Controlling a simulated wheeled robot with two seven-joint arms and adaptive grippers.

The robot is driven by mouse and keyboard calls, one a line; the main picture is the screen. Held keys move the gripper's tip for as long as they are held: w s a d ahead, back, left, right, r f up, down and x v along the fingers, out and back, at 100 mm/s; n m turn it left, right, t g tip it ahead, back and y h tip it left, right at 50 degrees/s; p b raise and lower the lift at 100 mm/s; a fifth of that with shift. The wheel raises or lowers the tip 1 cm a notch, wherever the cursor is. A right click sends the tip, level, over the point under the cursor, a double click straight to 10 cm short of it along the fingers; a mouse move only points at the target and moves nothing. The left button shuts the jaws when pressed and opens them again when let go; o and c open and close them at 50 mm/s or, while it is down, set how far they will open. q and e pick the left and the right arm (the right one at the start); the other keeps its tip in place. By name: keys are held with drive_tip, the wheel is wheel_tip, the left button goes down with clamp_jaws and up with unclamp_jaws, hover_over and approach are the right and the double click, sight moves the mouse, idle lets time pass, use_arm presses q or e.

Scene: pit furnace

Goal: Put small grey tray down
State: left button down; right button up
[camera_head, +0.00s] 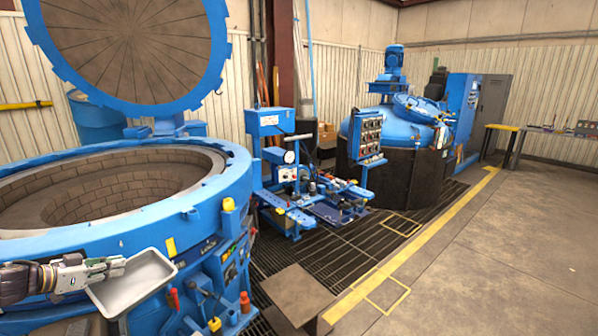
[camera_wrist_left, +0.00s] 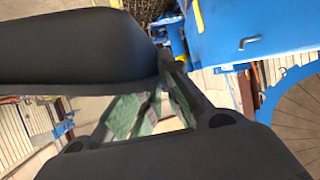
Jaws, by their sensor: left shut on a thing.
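The small grey tray (camera_head: 136,284) is a shallow, light grey rectangular pan with a raised rim, at the lower left of the head view. My left gripper (camera_head: 117,264) comes in from the left and is shut on the tray at its left rim. The tray is held tilted in the air in front of the open round furnace, with its inside facing the camera and empty. In the left wrist view the gripper's dark fingers (camera_wrist_left: 165,100) fill much of the picture, and I cannot make out the tray clearly there. My right gripper is not in view.
The open blue pit furnace (camera_head: 215,185) stands behind the tray, its round lid (camera_head: 130,45) raised. A small brown flat-topped stand (camera_head: 297,290) is at the bottom centre, bare on top. A blue equipment bench (camera_head: 300,205) stands beyond it. Open concrete floor (camera_head: 500,260) lies right.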

use_arm(q)
drive_tip(key=d+f+n+y+b, duration=0.1)
drive_tip(key=d+f+b, duration=0.2)
drive_tip(key=d+f, duration=0.5)
drive_tip(key=d+f+n+t+y+b, duration=0.1)
drive_tip(key=d+f+b, duration=0.25)
drive_tip(key=f, duration=0.75)
drive_tip(key=d+f+n+y+b, duration=0.1)
drive_tip(key=d+f+b, duration=0.1)
drive_tip(key=d+f, duration=0.65)
drive_tip(key=d+f+n+y+b, duration=0.2)
drive_tip(key=d+b, duration=0.7)
drive_tip(key=d, duration=1.8)
drive_tip(key=shift+s+d+f+n+t+y, duration=0.35)
drive_tip(key=shift+s+n+y, duration=0.1)
drive_tip(key=shift+y, duration=0.15)
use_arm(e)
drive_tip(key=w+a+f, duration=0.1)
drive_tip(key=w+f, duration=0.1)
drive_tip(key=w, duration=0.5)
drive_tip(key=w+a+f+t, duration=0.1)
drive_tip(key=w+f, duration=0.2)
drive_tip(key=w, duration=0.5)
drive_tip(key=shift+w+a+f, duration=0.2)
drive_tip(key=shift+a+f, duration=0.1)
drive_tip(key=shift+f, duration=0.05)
